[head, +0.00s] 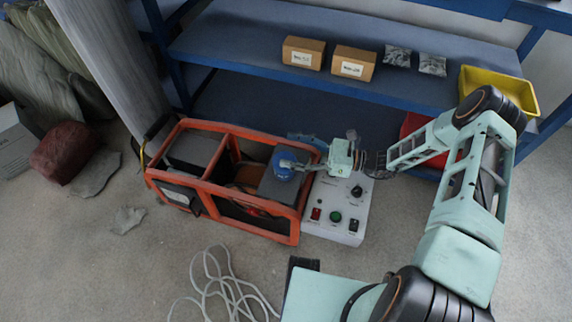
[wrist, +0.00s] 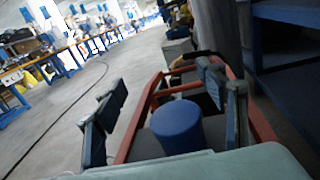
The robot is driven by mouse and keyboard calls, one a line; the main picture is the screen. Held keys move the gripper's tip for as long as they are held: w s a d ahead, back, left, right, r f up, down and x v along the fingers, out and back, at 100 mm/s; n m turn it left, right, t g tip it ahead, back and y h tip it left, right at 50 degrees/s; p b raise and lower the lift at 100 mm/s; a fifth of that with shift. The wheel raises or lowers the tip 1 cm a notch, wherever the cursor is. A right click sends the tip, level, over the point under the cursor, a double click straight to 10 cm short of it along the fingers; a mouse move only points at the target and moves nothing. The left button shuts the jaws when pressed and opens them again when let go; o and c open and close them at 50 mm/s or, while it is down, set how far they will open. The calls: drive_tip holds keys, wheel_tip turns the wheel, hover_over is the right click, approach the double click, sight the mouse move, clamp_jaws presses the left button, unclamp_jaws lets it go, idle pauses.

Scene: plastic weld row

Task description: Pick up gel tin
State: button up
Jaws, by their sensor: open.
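The gel tin appears to be the blue round tin (head: 282,168) on a grey block inside the orange frame (head: 222,215). In the wrist view the blue tin (wrist: 177,126) stands upright in the lower middle, between my two fingers. My gripper (head: 299,152) is open and comes in from the right, with one finger in front of part of the tin. In the wrist view my gripper (wrist: 165,100) has visible gaps between the fingers and the tin.
A grey control box (head: 337,208) with knobs and buttons stands right of the frame. A blue shelf (head: 235,47) behind holds two cartons (head: 303,53), silver packets (head: 398,56) and a yellow bin (head: 500,88). White cable (head: 225,285) lies on the floor in front.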

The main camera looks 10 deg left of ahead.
wheel_tip(320, 180, down, 8)
drive_tip(key=shift+r+b, duration=0.2)
drive_tip(key=shift+b, duration=1)
drive_tip(key=shift+s+a, duration=0.1)
drive_tip(key=shift+a, duration=0.9)
drive_tip(key=shift+s+a+b, duration=0.15)
drive_tip(key=shift+a+b, duration=0.3)
drive_tip(key=shift+a, duration=2.35)
drive_tip(key=c, duration=1.7)
drive_tip(key=shift+r, duration=0.1)
clamp_jaws()
